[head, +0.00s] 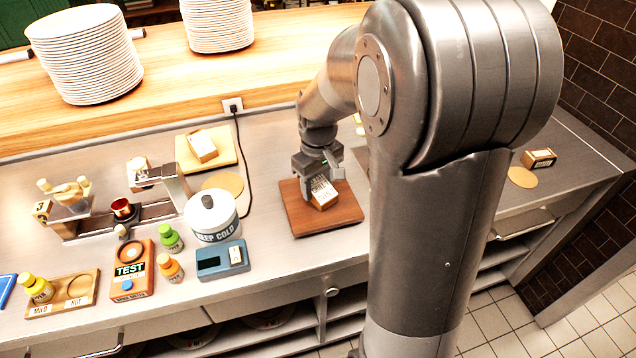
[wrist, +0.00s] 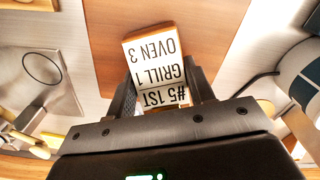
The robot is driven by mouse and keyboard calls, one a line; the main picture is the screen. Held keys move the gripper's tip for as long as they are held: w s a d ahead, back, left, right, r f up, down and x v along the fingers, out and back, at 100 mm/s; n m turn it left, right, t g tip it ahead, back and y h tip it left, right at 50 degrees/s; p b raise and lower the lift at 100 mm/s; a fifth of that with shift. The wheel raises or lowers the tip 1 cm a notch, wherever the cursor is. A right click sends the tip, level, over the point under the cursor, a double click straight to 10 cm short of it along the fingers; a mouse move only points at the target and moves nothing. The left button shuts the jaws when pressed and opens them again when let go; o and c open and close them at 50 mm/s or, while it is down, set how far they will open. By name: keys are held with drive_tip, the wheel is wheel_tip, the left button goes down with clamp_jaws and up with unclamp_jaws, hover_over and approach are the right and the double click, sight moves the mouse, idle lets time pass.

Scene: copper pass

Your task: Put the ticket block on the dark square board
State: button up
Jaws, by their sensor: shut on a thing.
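The ticket block (head: 323,192) is a small wooden block with a white printed face. In the wrist view the ticket block (wrist: 158,65) reads "#5 1ST, GRILL 1, OVEN 3". My gripper (head: 318,174) is shut on it, with one finger on each side in the wrist view (wrist: 160,95). The dark square board (head: 345,212) is reddish-brown and lies flat on the steel counter. The block is over the board's middle, tilted in the head view. I cannot tell whether its lower edge touches the board. The board also fills the upper middle of the wrist view (wrist: 107,45).
Left of the board stand a white "KEEP COLD" pot (head: 211,214) and a blue device (head: 222,260). A pale board (head: 226,152) holds another block (head: 202,146). A similar block (head: 538,158) sits on the right counter. Plate stacks (head: 85,55) stand on the wooden shelf.

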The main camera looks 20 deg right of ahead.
sight(318, 184)
drive_tip(key=shift+f, duration=0.15)
drive_tip(key=o, duration=1)
drive_tip(key=shift+o, duration=0.2)
wheel_tip(318, 184, up, 12)
drive_tip(key=s+a+r+m+t, duration=0.1)
drive_tip(key=s+m+t, duration=0.1)
drive_tip(key=s, duration=0.7)
drive_tip(key=s+r+m+t, duration=0.2)
drive_tip(key=s+t, duration=0.1)
drive_tip(key=s, duration=0.6)
drive_tip(key=shift+s+a+m+t, duration=0.25)
drive_tip(key=shift+a+m+t, duration=0.05)
drive_tip(key=shift+a, duration=0.1)
